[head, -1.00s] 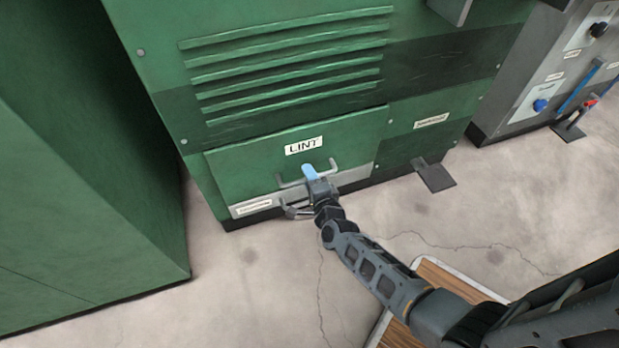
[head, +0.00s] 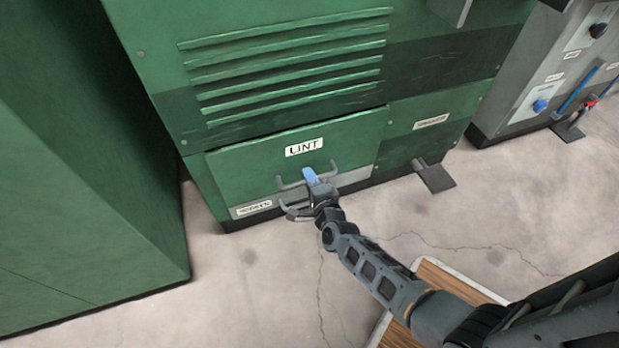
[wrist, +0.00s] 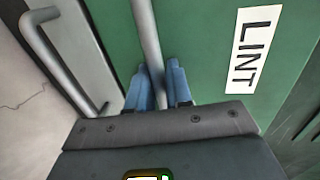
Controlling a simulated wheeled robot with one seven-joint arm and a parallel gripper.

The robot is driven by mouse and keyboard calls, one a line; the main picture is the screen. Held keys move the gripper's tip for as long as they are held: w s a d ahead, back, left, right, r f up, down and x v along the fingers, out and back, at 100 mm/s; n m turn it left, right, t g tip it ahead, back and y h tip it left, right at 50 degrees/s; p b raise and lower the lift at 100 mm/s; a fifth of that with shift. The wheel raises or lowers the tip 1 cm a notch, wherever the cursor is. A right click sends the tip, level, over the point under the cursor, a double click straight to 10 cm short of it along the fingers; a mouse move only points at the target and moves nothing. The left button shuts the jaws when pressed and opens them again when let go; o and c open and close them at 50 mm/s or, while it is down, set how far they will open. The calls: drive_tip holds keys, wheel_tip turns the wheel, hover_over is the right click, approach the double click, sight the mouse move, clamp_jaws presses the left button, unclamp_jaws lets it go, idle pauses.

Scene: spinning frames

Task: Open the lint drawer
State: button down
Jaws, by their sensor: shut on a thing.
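The lint drawer (head: 245,165) is a green panel low on the green machine, with a white LINT label (head: 304,147). The label also shows in the wrist view (wrist: 254,50). A grey bar handle (head: 290,183) runs across the drawer front below the label. My gripper (head: 311,176) is at this handle. In the wrist view its blue fingers (wrist: 158,88) are shut on the grey bar (wrist: 148,40), one on each side. The drawer front looks about flush with the machine; a dark line shows along its top edge.
A second grey handle (wrist: 60,60) shows at the left in the wrist view. A black foot pedal (head: 434,177) juts out at the machine's right. A green cabinet (head: 80,200) stands at the left. The concrete floor (head: 260,290) before the drawer is clear.

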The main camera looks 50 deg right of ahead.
drive_tip(key=f+p+v, duration=0.1)
drive_tip(key=f+v, duration=0.1)
drive_tip(key=v, duration=1)
drive_tip(key=f+v, duration=0.2)
drive_tip(key=v, duration=1)
drive_tip(key=shift+s+a+f+p, duration=0.35)
drive_tip(key=shift+s+f+p, duration=0.05)
drive_tip(key=shift+s+f, duration=0.1)
drive_tip(key=c, duration=1.2)
unclamp_jaws()
drive_tip(key=shift+r, duration=0.1)
drive_tip(key=p+v, duration=0.1)
drive_tip(key=v, duration=0.6)
drive_tip(key=shift+s+a, duration=0.25)
drive_tip(key=shift+s, duration=0.05)
drive_tip(key=s+a+r+n+y+p, duration=0.1)
drive_tip(key=r+n+y+p, duration=0.2)
drive_tip(key=r+n+p, duration=0.5)
drive_tip(key=s+a+r+n+t+y+p, duration=0.1)
drive_tip(key=r+n+y+p, duration=0.2)
drive_tip(key=r, duration=2.8)
drive_tip(key=s+a+r+n+y+p, duration=0.1)
drive_tip(key=r+n+y+p, duration=0.1)
drive_tip(key=r+n+p, duration=1.1)
wheel_tip(320, 180, up, 6)
drive_tip(key=p, duration=0.2)
drive_tip(key=shift+s+r+n+t+y+p, duration=0.15)
drive_tip(key=shift+s+n+t+y+p, duration=0.2)
drive_tip(key=shift+n+t+y+p, duration=0.05)
